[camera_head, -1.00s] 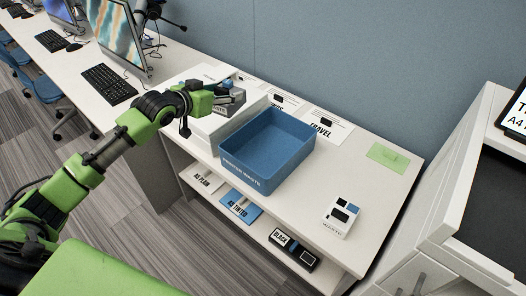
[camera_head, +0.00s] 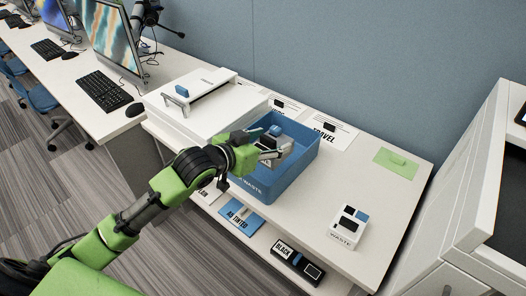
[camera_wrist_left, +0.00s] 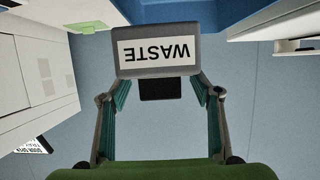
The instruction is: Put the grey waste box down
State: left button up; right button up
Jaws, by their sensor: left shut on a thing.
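My left gripper (camera_head: 268,150) is shut on the grey waste box (camera_head: 287,145) and holds it over the blue waste bin (camera_head: 306,160). In the head view the box is partly covered by the fingers, and I cannot tell whether it touches the bin. In the left wrist view the grey waste box (camera_wrist_left: 157,69) sits between the fingers, its WASTE label upside down in the picture. My right gripper is not in view.
A white unit with a handle (camera_head: 190,88) stands left of the bin. A small white WASTE box (camera_head: 348,228) and a green pad (camera_head: 403,162) lie on the bench to the right. Labelled cards and a black case (camera_head: 297,262) lie on the shelf below.

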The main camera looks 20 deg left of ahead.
pick_arm(q)
jog(key=w+a+f, duration=0.1)
jog(key=w+f, duration=0.1)
jog(key=f, duration=0.1)
jog(key=w+a+f, duration=0.1)
jog(key=w+f, duration=0.1)
jog(key=f, duration=0.1)
jog(key=w+a+f, duration=0.2)
jog(key=f, duration=0.1)
jog(key=shift+f, duration=0.4)
jog(key=shift+f, duration=0.6)
jog(key=o, duration=1.5)
jog(key=shift+f, duration=0.1)
jog(key=shift+c, duration=0.2)
jog(key=shift+s, duration=0.1)
